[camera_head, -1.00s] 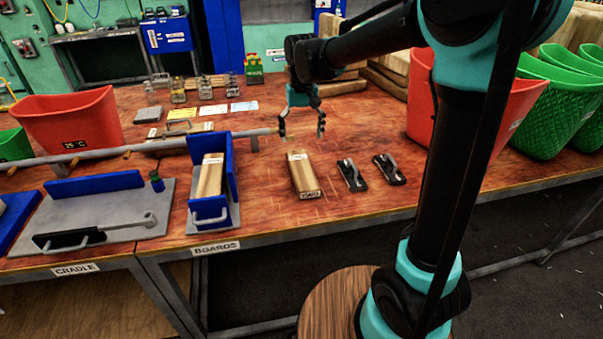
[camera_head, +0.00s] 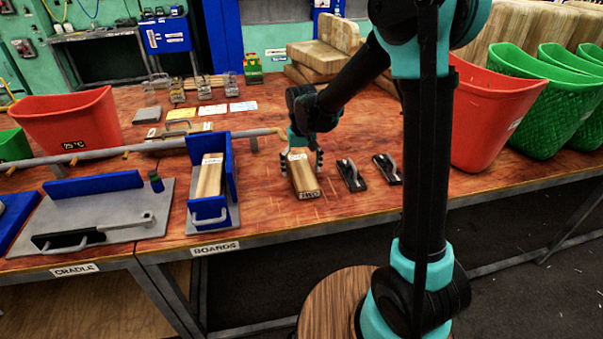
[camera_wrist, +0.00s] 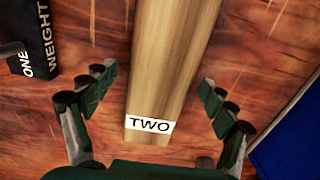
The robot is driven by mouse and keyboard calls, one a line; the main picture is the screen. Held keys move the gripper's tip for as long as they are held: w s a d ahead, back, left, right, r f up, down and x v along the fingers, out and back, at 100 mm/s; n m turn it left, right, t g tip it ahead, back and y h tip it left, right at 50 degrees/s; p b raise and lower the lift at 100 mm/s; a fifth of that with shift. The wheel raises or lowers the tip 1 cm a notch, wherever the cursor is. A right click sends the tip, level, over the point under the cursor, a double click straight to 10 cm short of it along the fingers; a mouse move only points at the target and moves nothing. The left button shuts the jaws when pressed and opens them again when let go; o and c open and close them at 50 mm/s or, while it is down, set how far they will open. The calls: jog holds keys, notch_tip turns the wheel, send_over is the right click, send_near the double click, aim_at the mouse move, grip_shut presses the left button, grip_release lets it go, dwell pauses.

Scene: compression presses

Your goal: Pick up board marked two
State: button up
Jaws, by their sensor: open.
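The board marked TWO (camera_wrist: 165,70) lies flat on the wooden table in the wrist view, its white label toward the near end. The same pale wooden board (camera_head: 304,180) shows in the head view, right of the blue holder. My gripper (camera_wrist: 158,88) is open, with one finger on each side of the board and visible gaps to both edges. In the head view my gripper (camera_head: 300,164) is over the board's far part. Whether the fingertips touch the table cannot be told.
A black weight marked ONE (camera_wrist: 36,45) lies beside the board. Two black weights (camera_head: 370,172) sit right of it in the head view. A blue holder (camera_head: 229,170) with another board (camera_head: 208,178) stands left. A red bin (camera_head: 490,120) stands at right.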

jog(key=shift+f, duration=0.2)
jog(key=c, duration=1.4)
jog(key=shift+r, duration=0.15)
